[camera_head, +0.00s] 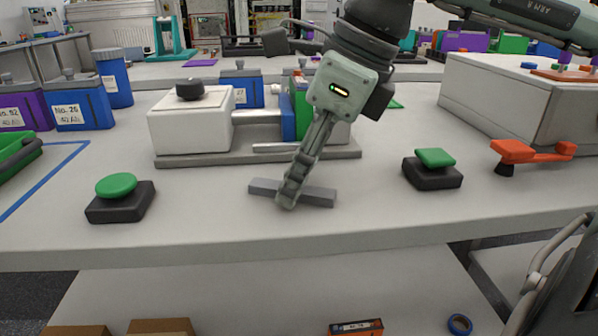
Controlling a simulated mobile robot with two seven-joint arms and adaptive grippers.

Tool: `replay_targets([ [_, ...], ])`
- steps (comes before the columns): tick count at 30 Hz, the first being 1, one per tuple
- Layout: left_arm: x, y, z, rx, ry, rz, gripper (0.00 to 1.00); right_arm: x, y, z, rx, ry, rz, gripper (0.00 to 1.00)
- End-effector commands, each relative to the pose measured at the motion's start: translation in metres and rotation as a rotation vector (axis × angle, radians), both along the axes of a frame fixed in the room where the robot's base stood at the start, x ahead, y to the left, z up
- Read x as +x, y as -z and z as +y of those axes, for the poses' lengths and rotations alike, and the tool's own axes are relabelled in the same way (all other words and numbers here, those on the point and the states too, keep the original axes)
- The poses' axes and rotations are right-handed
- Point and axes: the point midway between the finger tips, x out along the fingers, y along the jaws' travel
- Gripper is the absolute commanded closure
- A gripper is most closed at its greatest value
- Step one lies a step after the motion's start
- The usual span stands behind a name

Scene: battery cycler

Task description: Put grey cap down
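The grey cap (318,195) is a flat, dark grey bar at the front middle of the white table. It appears to lie level on the table top. My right gripper (288,194) comes down at a slant from above, with its fingers at the middle of the cap. The near finger crosses in front of the cap and hides its middle. The far finger is hidden, so I cannot tell whether the fingers grip the cap or stand just apart from it. My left gripper is out of view.
A white battery cycler box (188,128) on a grey base stands just behind the cap. Green push buttons stand left (117,187) and right (434,158). The table's front strip is clear.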

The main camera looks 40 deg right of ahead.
Motion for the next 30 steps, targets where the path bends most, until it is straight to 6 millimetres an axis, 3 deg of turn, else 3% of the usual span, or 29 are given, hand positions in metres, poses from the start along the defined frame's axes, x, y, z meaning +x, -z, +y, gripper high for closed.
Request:
replay_targets([
  [10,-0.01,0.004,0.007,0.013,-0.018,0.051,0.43,0.0,-0.009,-0.001,0.0,0.001,-0.004,0.6],
  [21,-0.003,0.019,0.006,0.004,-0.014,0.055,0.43,-0.026,-0.083,-0.019,0.0,0.001,-0.004,0.6],
  [30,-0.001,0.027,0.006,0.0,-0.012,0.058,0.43,-0.037,-0.113,-0.027,-0.001,-0.001,-0.001,0.6],
])
